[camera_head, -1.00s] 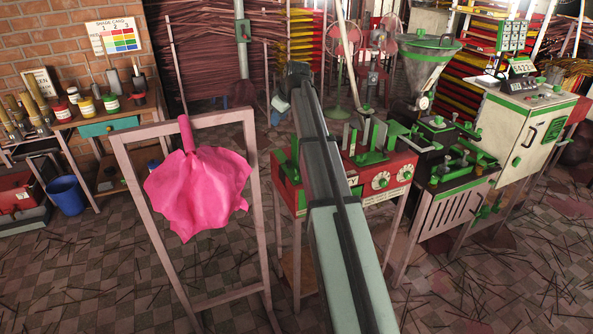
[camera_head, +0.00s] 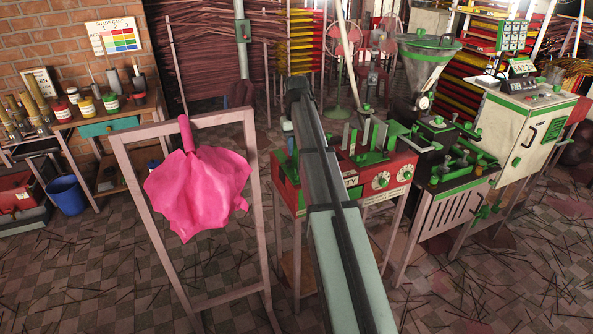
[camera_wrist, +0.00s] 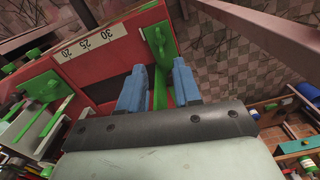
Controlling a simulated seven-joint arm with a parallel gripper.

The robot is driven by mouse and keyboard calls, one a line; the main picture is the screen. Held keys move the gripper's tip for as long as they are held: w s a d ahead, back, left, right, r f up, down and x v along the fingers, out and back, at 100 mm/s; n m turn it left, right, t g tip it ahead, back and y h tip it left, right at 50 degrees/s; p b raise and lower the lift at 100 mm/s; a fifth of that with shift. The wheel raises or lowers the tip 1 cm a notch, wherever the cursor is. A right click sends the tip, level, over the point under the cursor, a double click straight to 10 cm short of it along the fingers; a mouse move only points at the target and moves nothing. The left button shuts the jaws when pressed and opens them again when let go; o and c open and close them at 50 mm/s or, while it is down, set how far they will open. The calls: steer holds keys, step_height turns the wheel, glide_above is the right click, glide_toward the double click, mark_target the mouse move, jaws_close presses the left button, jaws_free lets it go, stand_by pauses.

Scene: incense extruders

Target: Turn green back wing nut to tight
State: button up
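In the wrist view, my gripper (camera_wrist: 160,70) has its two blue fingers apart, with a strip of green metal showing between and beyond them. A green wing nut (camera_wrist: 156,40) sits on an upright green plate at the end of a red machine body (camera_wrist: 100,62), just past the fingertips. Another green wing nut (camera_wrist: 40,86) is at the left of the same body. I cannot tell for certain which is the back one, or whether a finger touches the green part. In the head view, my arm hides the fingertips and part of the red machine (camera_head: 400,170).
A white scale strip (camera_wrist: 92,43) marked 20, 25, 30 runs along the red body. In the head view, a pink cloth (camera_head: 197,190) hangs on a wooden frame (camera_head: 256,190) left of my arm. A hopper machine (camera_head: 425,70) stands at the right.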

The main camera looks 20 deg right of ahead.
mark_target(296, 171)
step_height(296, 171, down, 9)
steer(key=shift+f, duration=0.15)
steer(key=shift+c, duration=0.5)
jaws_close()
